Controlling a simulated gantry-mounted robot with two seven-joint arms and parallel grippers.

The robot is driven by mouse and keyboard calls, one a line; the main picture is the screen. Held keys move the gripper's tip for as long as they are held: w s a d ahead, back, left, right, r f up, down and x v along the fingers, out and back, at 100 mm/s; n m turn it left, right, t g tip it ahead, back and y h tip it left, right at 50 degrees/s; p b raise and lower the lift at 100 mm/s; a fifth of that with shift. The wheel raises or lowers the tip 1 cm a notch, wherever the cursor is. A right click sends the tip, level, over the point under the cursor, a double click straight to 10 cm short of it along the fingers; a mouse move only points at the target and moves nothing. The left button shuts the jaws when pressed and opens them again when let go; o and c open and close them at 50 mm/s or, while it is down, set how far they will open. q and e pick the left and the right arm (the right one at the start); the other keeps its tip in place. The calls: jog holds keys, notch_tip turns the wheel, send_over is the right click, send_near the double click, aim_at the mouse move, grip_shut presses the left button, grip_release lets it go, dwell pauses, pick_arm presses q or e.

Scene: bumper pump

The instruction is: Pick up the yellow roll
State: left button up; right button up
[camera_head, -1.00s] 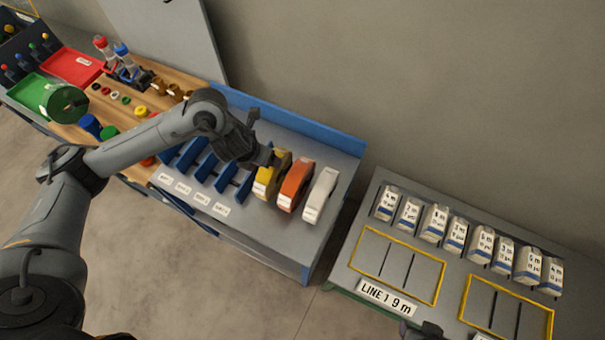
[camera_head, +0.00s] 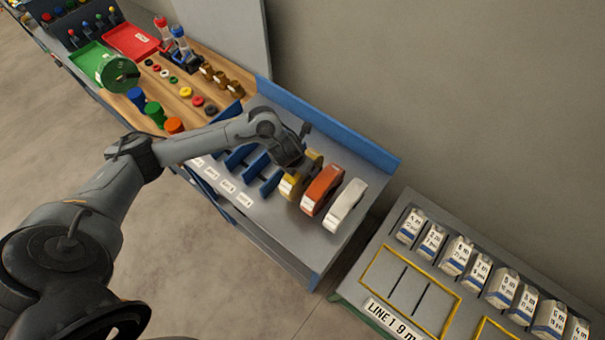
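The yellow roll (camera_head: 290,187) stands upright on the grey bench, left of an orange roll (camera_head: 322,190) and a white roll (camera_head: 346,206). My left gripper (camera_head: 304,163) is at the top of the yellow roll, and its wrist covers part of the roll's upper left side. The fingertips are dark and partly hidden, so I cannot tell whether they are open or closed, or whether they touch the roll. My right gripper is not in view.
Blue dividers (camera_head: 241,157) stand left of the rolls, and a blue back rail (camera_head: 330,125) runs behind them. At the lower right, a separate grey table (camera_head: 386,252) holds several white packs and yellow-framed areas. A gap separates the two tables.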

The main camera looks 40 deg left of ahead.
pick_arm(q)
jog(key=shift+w+f, duration=0.15)
jog(key=shift+f, duration=0.25)
grip_shut()
jog(key=shift+r, duration=0.15)
dwell(0.4)
